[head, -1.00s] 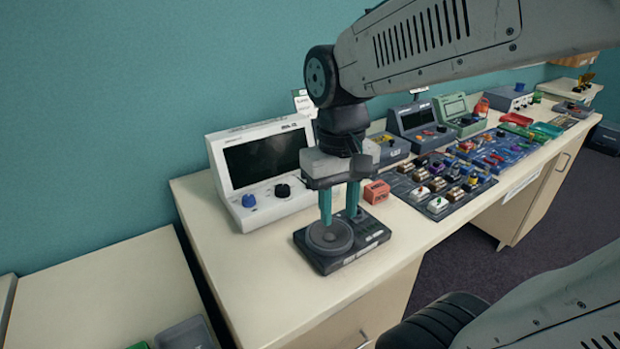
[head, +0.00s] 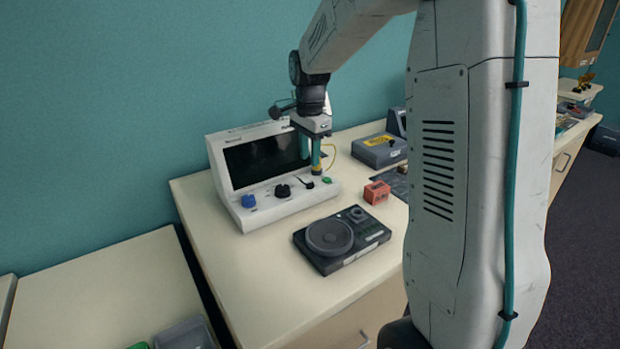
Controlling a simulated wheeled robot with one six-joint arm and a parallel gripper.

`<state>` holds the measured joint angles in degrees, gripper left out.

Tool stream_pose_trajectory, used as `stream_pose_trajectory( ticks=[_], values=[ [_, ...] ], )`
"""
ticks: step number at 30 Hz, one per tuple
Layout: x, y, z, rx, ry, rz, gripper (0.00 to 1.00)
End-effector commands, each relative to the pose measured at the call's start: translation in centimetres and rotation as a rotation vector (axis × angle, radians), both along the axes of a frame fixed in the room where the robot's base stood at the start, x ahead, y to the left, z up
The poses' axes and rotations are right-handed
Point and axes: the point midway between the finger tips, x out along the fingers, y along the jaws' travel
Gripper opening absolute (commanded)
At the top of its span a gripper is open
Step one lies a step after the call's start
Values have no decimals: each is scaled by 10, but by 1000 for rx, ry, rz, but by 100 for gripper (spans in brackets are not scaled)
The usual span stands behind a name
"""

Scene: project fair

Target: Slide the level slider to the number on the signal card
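My gripper (head: 311,160) points down in front of the right part of a white console (head: 222,165) with a dark screen. Its teal fingers overlap the screen's right edge, and I cannot tell how far apart they are. A small yellow and dark piece (head: 317,170) shows at the fingertips; whether it is held is unclear. The console's lower panel has a blue knob (head: 248,201), a black knob (head: 283,191) and a green button (head: 327,180). A dark box with a round disc (head: 329,236) stands in front. I cannot make out a level slider or a readable signal card.
A grey box with a yellow label (head: 380,150) stands further right. My arm hides much of the right side. The cream tabletop (head: 225,262) is clear at the front left.

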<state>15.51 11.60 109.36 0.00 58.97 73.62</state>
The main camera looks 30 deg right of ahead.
Motion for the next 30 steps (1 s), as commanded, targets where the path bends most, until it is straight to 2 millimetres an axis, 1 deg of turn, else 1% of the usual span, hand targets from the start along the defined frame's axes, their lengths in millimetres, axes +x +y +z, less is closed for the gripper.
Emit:
stream_pose_trajectory(
  ticks=[2, 5, 12, 15, 20, 27, 28, 29, 30],
  values=[
    [0, 0, -4, 0, 1, -17, 33],
    [-1, 0, -15, 1, 3, -19, 33],
    [-2, 0, -55, 1, 5, -17, 33],
    [-1, 0, -67, 1, 4, -16, 33],
    [-1, 0, -76, 1, 2, -16, 33],
    [-1, 0, -78, 0, 1, -15, 33],
    [-1, 0, -78, 0, 1, -15, 30],
    [-1, 0, -78, 0, 1, -15, 22],
    [-1, 0, -77, 0, 1, -15, 10]
  ],
)
